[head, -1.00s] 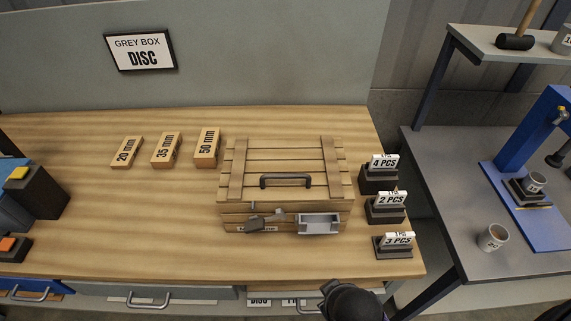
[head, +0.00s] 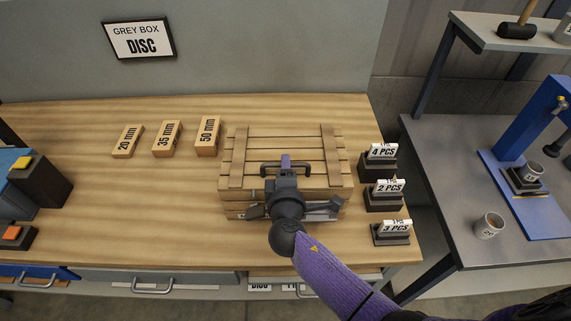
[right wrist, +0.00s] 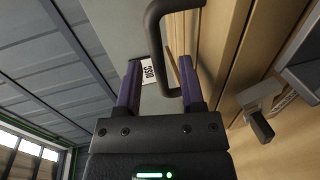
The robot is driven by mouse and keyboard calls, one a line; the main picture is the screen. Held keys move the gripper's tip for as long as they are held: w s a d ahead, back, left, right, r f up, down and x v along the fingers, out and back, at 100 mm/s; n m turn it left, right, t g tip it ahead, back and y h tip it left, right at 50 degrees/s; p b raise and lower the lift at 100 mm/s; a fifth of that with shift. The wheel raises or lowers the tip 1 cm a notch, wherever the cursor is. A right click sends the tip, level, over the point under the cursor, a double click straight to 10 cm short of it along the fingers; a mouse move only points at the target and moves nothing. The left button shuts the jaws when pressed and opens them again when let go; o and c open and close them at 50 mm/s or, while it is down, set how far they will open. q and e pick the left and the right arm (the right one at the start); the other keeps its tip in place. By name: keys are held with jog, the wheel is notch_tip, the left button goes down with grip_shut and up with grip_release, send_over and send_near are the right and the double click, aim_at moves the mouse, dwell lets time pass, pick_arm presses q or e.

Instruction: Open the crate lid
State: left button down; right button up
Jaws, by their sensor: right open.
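The wooden crate (head: 232,196) stands on the bench, and its slatted lid (head: 240,150) lies closed on top. A dark bar handle (head: 303,166) sits on the lid's front part; it also shows in the right wrist view (right wrist: 154,45). My right gripper (head: 286,160) reaches over the crate front to the handle. In the right wrist view its purple fingers (right wrist: 160,68) are open, with the handle's bar between them; I cannot tell whether they touch it. The gripper hides the middle of the crate front. My left gripper is not in view.
Blocks marked 20 mm (head: 127,141), 35 mm (head: 167,139) and 50 mm (head: 208,136) stand left of the crate. Stands with signs 4 PCS (head: 378,162), 2 PCS (head: 384,196) and 3 PCS (head: 391,234) stand close on its right. The bench's left middle is clear.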

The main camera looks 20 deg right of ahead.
jog(key=shift+x, duration=1.05)
grip_shut()
dwell(0.6)
